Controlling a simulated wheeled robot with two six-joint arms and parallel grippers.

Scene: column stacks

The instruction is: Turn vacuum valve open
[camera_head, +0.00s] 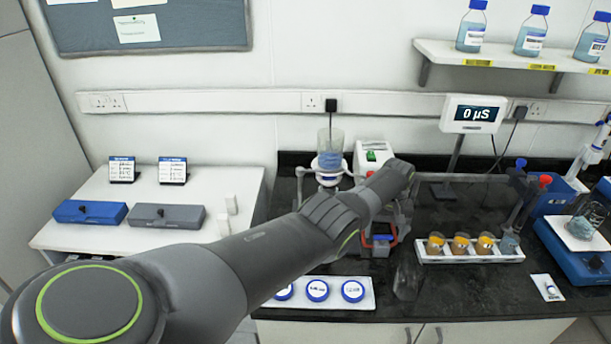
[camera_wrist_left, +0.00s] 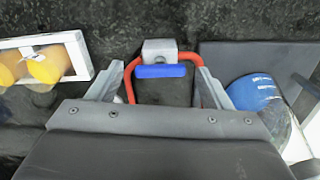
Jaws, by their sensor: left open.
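What looks like the vacuum valve has a blue bar handle (camera_wrist_left: 161,71) in front of a grey metal block (camera_wrist_left: 159,47), framed by a red loop in the left wrist view. The handle lies crosswise in that picture. My left gripper (camera_wrist_left: 160,80) is open, with one finger on each side of the valve and gaps to the blue handle. In the head view my left arm reaches over the bench, and my left gripper (camera_head: 383,240) points down at the valve, partly hiding it. My right gripper is not in view.
A filtration flask with a glass funnel (camera_head: 330,160) stands on the dark bench beside a white pump box (camera_head: 372,155). A white rack with orange-filled beakers (camera_head: 470,258) is to the right. Blue-lidded containers (camera_head: 317,290) sit on a tray in front; a clear vessel (camera_head: 407,280) is near.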

